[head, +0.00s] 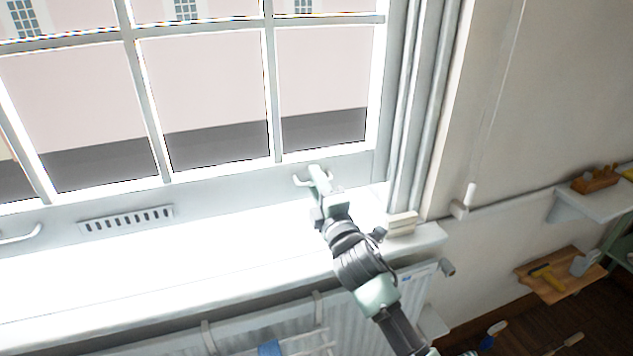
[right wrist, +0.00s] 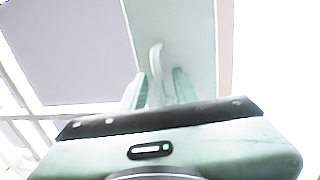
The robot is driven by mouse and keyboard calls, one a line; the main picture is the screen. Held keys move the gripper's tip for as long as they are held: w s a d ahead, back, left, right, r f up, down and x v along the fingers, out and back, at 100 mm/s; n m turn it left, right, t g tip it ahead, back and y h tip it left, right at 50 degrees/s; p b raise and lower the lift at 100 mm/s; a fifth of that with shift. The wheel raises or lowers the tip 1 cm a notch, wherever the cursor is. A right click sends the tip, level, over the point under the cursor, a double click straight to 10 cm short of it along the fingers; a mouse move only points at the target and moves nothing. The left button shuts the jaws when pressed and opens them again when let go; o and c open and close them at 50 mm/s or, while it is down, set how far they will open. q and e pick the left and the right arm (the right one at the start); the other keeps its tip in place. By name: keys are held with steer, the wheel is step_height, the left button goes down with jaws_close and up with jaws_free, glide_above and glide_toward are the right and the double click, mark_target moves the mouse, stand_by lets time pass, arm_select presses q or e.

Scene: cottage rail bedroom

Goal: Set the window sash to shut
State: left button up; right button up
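The white window sash (head: 228,184) has several panes and a bottom rail just above the bright sill (head: 120,270). Glare hides whether there is a gap under it. A hook-shaped sash lift handle (head: 300,181) is on the rail's right part, and a second handle (head: 22,236) is at the far left. My right gripper (head: 318,176) is at the right handle. In the right wrist view the handle (right wrist: 156,70) stands between the two fingers of the right gripper (right wrist: 160,88), which are apart with some space beside the handle. My left gripper is out of view.
A small pale block (head: 402,222) lies at the sill's right end. A radiator (head: 345,325) is below the sill. A cord with a white pull (head: 469,196) hangs on the right wall. Wooden shelves with tools (head: 558,276) are at the far right.

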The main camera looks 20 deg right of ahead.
jaws_close()
steer(key=shift+f, duration=0.15)
stand_by(1.2)
